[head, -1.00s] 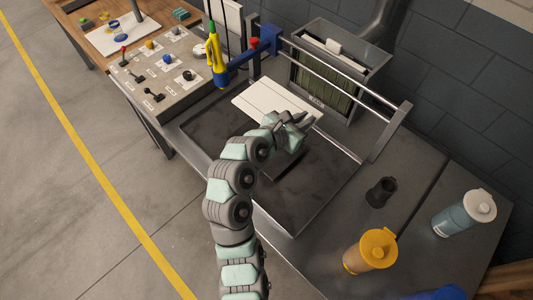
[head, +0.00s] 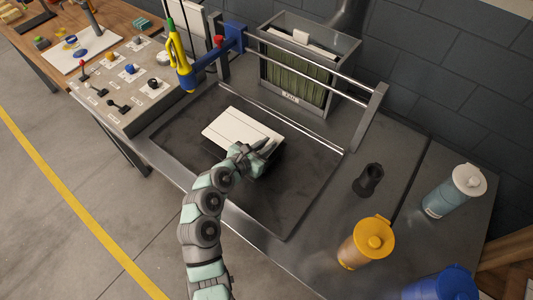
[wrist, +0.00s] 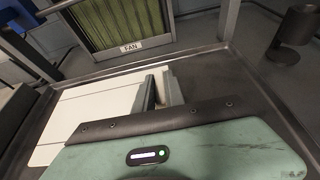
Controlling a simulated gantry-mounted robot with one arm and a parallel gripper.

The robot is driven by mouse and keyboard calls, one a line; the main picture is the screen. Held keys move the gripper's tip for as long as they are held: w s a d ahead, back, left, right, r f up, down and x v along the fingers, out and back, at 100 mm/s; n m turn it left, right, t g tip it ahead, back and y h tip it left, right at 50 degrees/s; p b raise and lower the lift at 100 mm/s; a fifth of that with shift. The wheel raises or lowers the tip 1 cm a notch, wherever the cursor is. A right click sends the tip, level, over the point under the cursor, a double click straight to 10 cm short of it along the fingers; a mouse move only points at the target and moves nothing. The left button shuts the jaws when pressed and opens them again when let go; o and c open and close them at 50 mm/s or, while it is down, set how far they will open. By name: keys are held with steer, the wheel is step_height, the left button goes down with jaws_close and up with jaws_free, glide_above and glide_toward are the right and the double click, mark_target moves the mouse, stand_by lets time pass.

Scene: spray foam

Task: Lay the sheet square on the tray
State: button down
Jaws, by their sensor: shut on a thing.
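The sheet (head: 236,126) is a flat white rectangle with a thin line across it. My gripper (head: 264,150) is shut on the sheet's right end. The sheet is over the back-left part of the dark tray (head: 290,205), somewhat turned against the tray's edges. A dark shadow lies beside it; whether it touches the tray floor is unclear. In the wrist view the sheet (wrist: 85,103) spreads left of my dark finger (wrist: 148,97), and my wrist housing hides its near part.
A metal rail (head: 300,60) runs above the tray's back edge, before the fan box (head: 300,75). A blue arm with a yellow nozzle (head: 180,60) stands back left. The tray's front and right are bare.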

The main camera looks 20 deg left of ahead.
step_height(320, 180, down, 4)
steer(key=shift+f+b, duration=0.1)
steer(key=shift+b, duration=0.5)
steer(key=c, duration=1.4)
jaws_free()
